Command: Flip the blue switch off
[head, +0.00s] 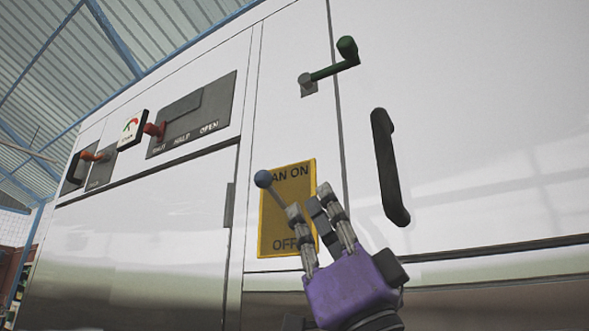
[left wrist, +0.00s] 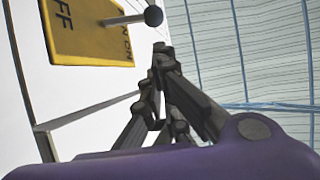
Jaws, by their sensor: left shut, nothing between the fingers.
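The blue switch (head: 263,179) is a lever with a round knob. It sticks out from a yellow plate (head: 272,232) with ON lettering at the top and OFF at the bottom. The knob shows near the ON lettering in the head view. My left gripper (head: 312,203), with a purple palm, is in front of the plate, its fingers shut and empty. One finger overlaps the lower part of the lever in the head view. In the left wrist view the knob (left wrist: 153,16) is just beyond the fingertips (left wrist: 161,56), with a small gap in the picture. My right gripper is out of view.
A black handle (head: 388,165) and a green crank lever (head: 338,62) stick out from the white machine front to the right of and above the plate. Red levers (head: 153,130) and a gauge (head: 131,128) are at the upper left. The panel below them is bare.

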